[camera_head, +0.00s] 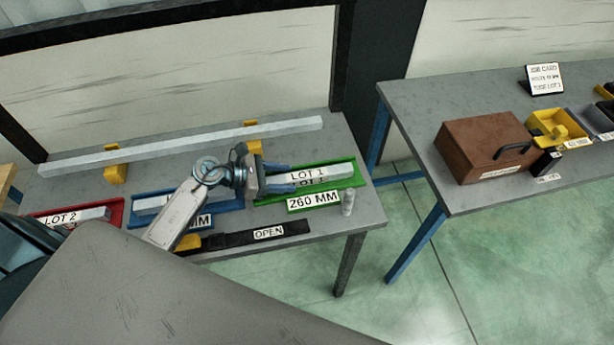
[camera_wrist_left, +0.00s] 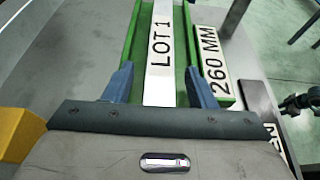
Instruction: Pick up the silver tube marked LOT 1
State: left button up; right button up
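The silver tube marked LOT 1 (camera_head: 335,171) lies in a green tray (camera_head: 353,180) with a 260 MM label on its front. In the left wrist view the tube (camera_wrist_left: 162,20) runs away from me between my fingers, its label facing up. My left gripper (camera_head: 286,180) is at the tray's left end. In the left wrist view the gripper (camera_wrist_left: 160,85) is open, one finger on each side of the tube, with gaps beside it. I cannot tell how far the fingertips are above the tray.
A blue tray (camera_head: 230,203) and a red tray with a LOT 2 tube (camera_head: 92,215) stand to the left. A long bar (camera_head: 190,143) rests on yellow supports behind. A black OPEN strip (camera_head: 238,238) and a small grey cylinder (camera_head: 348,203) are in front. A second table holds a brown box (camera_head: 480,145).

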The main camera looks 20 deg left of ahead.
pick_arm(q)
grip_shut()
